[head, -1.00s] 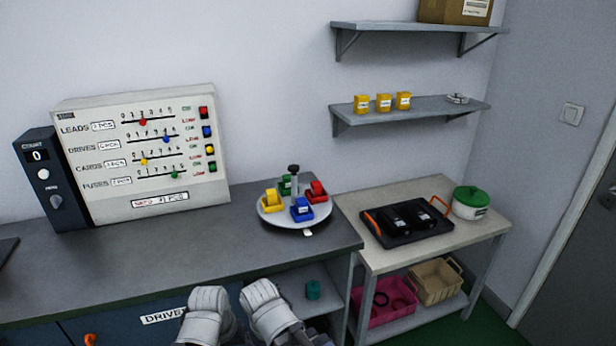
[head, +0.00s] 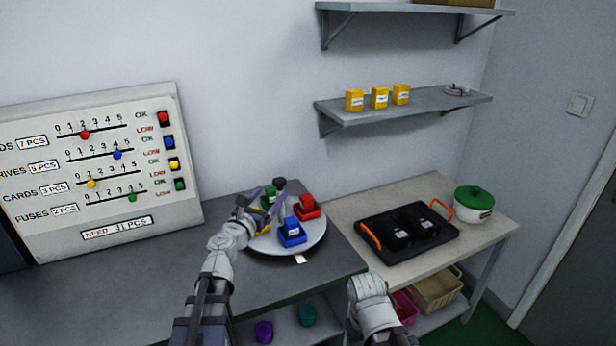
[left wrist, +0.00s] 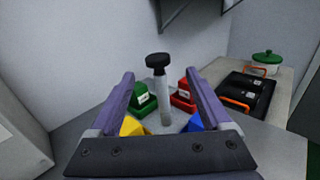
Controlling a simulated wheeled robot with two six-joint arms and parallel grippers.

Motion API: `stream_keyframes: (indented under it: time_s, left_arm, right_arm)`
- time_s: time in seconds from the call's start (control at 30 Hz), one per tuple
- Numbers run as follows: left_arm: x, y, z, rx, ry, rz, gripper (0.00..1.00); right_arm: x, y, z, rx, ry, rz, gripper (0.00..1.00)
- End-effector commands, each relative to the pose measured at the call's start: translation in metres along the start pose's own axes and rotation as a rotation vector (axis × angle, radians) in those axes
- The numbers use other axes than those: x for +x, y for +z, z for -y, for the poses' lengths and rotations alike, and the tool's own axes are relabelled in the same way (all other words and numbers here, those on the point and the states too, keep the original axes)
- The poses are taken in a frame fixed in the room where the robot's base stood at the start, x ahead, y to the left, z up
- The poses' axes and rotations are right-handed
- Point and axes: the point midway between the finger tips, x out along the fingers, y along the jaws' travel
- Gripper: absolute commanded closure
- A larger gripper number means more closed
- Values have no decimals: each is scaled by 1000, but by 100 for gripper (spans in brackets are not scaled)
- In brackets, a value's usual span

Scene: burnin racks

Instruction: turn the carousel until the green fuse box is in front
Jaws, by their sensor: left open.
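The carousel (head: 290,248) is a round grey plate on the counter. It bears a blue box (head: 292,233) at the front, a red box (head: 307,207) at the right, a green fuse box (head: 269,193) at the back and a yellow box at the left, partly hidden by my arm. In the left wrist view the green box (left wrist: 142,101) is at back left, and the black-topped post (left wrist: 158,60) stands between my fingers. My left gripper (head: 264,192) is open over the carousel, its fingers on either side of the post, apart from it. My right gripper's fingers do not show clearly.
A white tab (head: 300,259) marks the carousel's front. A side table (head: 480,234) on the right holds a black tray (head: 374,224) and a green-lidded pot (head: 474,203). A slider panel (head: 100,170) stands at the left. A shelf (head: 440,109) with yellow boxes hangs above.

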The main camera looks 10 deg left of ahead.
Motion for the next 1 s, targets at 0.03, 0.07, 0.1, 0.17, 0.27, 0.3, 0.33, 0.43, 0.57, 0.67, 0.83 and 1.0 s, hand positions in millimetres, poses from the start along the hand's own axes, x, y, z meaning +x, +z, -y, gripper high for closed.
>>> stream_keyframes:
  time_s: [0.03, 0.07, 0.1, 0.17, 0.27, 0.3, 0.33, 0.43, 0.57, 0.67, 0.83, 1.0]
  left_arm:
    - [-1, 1, -5, -23, 13, 6, 18]
    - [-1, 1, -6, -31, 18, 7, 18]
    - [-1, 1, -7, -37, 21, 8, 18]
    - [-1, 2, -7, -38, 21, 9, 18]
    - [2, 2, -7, -36, 19, 8, 18]
    - [5, 1, -7, -35, 18, 8, 18]
    - [7, 1, -7, -35, 18, 8, 18]
    - [17, 2, -8, -34, 17, 8, 18]
    - [36, 2, -7, -33, 15, 8, 18]
    - [52, 2, -8, -32, 16, 7, 18]
    - [74, 2, -8, -32, 15, 7, 18]
    - [78, 2, -7, -32, 16, 7, 18]
  right_arm:
    - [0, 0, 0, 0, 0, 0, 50]
    - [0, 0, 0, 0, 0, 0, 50]
    - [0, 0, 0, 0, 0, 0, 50]
    - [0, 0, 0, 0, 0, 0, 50]
    - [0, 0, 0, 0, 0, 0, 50]
    - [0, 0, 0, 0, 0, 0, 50]
    - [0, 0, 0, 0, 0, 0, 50]
    - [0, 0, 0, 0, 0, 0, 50]
    - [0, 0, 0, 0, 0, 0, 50]
    - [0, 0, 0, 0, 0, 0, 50]
    - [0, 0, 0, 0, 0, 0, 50]
    - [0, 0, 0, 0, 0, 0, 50]
